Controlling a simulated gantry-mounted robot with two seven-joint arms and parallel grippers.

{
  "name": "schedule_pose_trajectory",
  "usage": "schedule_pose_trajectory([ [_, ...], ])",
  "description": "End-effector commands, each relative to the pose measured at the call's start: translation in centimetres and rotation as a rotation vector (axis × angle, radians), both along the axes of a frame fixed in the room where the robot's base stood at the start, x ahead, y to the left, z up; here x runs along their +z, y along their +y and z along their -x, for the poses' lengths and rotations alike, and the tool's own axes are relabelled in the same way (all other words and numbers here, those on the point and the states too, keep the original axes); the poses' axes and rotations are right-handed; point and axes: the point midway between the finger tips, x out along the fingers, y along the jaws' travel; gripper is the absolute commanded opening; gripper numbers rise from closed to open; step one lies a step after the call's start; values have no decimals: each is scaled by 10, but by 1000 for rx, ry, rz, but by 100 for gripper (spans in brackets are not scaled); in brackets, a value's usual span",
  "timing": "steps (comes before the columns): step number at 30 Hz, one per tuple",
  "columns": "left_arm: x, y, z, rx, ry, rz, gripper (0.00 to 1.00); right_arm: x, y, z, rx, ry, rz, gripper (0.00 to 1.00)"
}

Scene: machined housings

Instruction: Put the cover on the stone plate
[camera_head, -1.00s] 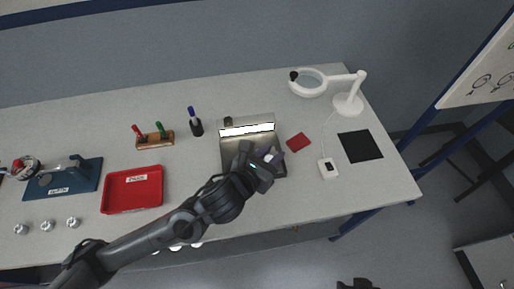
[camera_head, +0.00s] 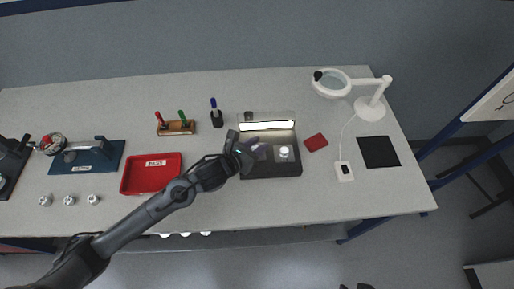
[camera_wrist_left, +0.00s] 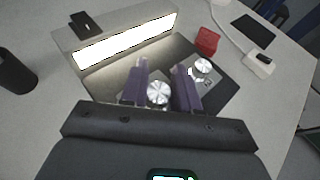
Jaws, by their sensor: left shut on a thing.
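My left gripper (camera_head: 254,148) reaches over the left part of a lit metal stand. In the left wrist view its two purple fingers (camera_wrist_left: 160,82) are shut on a round silver part (camera_wrist_left: 158,93), which I take for the cover. The stone plate seems to be the dark slab (camera_head: 286,169) in front of the lamp panel; its dark surface also shows in the left wrist view (camera_wrist_left: 222,92). A second silver part (camera_head: 284,152) stands on it, right of the gripper, and also shows in the left wrist view (camera_wrist_left: 203,66). I cannot tell whether the held part touches the slab.
A bright lamp panel (camera_head: 267,126) stands behind the slab. A red tray (camera_head: 151,174), a pen block (camera_head: 176,127) and a pen holder (camera_head: 217,119) are to the left. A red pad (camera_head: 315,142), a magnifier lamp (camera_head: 370,108) and a black mat (camera_head: 378,151) are to the right.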

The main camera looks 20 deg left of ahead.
Motion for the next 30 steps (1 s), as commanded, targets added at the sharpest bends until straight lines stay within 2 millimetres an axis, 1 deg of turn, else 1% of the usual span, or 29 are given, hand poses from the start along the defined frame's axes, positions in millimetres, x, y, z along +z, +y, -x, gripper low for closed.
schedule_pose_trajectory([
  [1, -8, 0, 0, 1, 2, 2, 0, -2, 0, 0, 0, 0, 0, 43],
  [4, -16, 0, 0, 0, 0, 1, 0, -3, 0, 0, -1, 0, 0, 43],
  [13, -17, 0, 0, 0, -2, 1, 0, -3, 2, 0, -5, -1, -7, 43],
  [18, -22, 0, 0, 1, -1, -1, 0, -8, 3, 0, -8, 0, -11, 43],
  [19, -20, 0, 0, 1, -1, -1, 35, -6, 3, 0, -8, 0, -11, 43],
  [21, -20, 0, 0, 0, -1, -1, 46, -6, 3, 0, -9, 0, -12, 43],
  [23, -20, 0, 0, 0, -1, -1, 55, -6, 3, 0, -8, 0, -12, 43],
  [30, -20, 0, 0, 0, -1, 0, 56, -5, 3, 0, -8, 0, -11, 43],
])
